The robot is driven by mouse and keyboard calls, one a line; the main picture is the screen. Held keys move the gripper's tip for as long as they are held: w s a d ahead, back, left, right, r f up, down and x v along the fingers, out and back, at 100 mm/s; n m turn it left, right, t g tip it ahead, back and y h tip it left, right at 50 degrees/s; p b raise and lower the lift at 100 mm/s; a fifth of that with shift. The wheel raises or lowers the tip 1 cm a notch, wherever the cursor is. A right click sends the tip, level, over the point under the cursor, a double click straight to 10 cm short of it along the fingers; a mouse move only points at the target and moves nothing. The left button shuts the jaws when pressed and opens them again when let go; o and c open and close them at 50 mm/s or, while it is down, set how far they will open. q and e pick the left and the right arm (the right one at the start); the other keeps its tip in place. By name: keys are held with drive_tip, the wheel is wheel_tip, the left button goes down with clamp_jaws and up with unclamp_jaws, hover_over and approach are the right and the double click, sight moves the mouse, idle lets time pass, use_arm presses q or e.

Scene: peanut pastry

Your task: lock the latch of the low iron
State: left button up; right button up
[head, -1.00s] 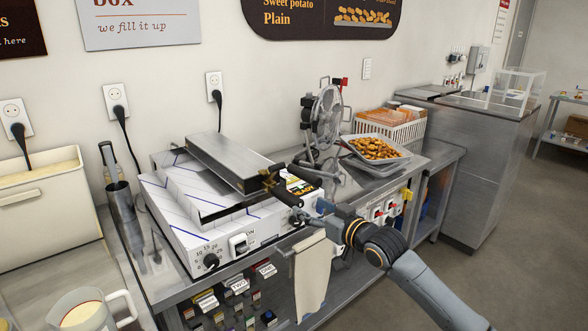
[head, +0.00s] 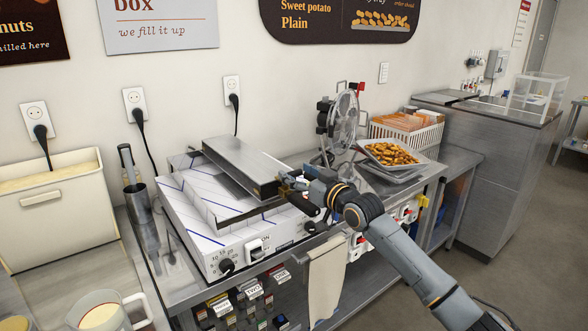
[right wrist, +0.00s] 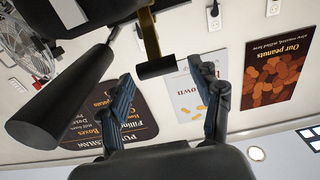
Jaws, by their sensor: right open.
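The low iron (head: 236,163) is a long steel plate pair on a white, blue-lined unit, its upper plate apparently lying over the lower. At its right end, a black handle (head: 300,203) sticks out. My right gripper (head: 288,182) is at this end, covering much of the latch. In the right wrist view, the open right gripper (right wrist: 172,86) has a finger on each side; the brass latch (right wrist: 150,32) with its black crossbar (right wrist: 156,67) shows just ahead, between the fingertips. The thick black handle (right wrist: 62,92) is left of them. Whether anything touches is unclear. My left gripper is not in view.
A control knob (head: 227,266) and switch (head: 258,249) are on the unit's front. A fan (head: 342,122) and a tray of pastries (head: 392,154) stand to the right. A cloth (head: 326,280) hangs at the front edge. A jug (head: 100,314) is at lower left.

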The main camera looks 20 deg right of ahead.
drive_tip(key=shift+x, duration=1.05)
drive_tip(key=shift+c, duration=0.4)
clamp_jaws()
